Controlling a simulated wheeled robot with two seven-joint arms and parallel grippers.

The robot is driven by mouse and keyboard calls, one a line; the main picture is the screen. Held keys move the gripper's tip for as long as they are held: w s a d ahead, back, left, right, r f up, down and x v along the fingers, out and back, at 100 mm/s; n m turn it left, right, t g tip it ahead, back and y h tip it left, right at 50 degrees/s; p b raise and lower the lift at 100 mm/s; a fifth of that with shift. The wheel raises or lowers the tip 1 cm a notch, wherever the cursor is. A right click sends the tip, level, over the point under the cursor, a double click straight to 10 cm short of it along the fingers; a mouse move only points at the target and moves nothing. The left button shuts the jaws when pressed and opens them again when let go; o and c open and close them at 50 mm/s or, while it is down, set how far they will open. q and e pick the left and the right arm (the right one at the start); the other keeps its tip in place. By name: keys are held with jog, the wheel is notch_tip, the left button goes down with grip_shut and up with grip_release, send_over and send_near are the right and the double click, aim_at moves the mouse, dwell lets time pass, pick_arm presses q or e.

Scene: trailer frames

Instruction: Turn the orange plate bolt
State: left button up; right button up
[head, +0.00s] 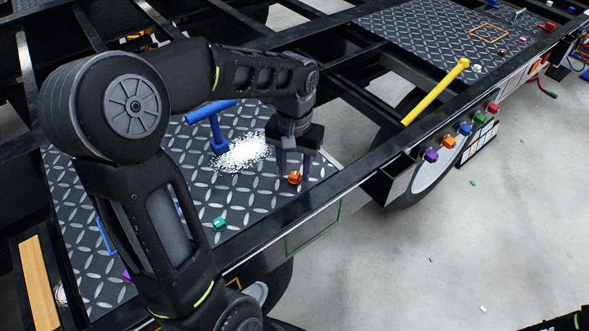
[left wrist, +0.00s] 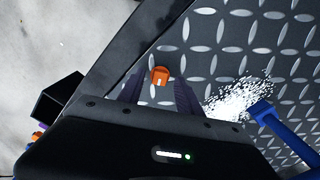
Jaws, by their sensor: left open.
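The orange plate bolt (head: 294,177) sits on the dark diamond-tread plate (head: 262,200), close to the plate's front edge. My left gripper (head: 296,170) is open and points down just above the plate, close to the bolt. In the left wrist view the orange bolt (left wrist: 160,76) shows between and slightly beyond the two fingertips (left wrist: 158,90), with a small light mark on it. I cannot tell whether the fingers touch it. My right gripper is not in view; only a bit of dark arm shows at the bottom right corner.
A green bolt (head: 220,224) sits on the same plate. A yellow bar (head: 436,92) leans across the frame rail. Several coloured connectors (head: 448,142) line the rail's side.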

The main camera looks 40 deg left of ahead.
pick_arm(q)
jog(key=shift+f, duration=0.65)
grip_shut()
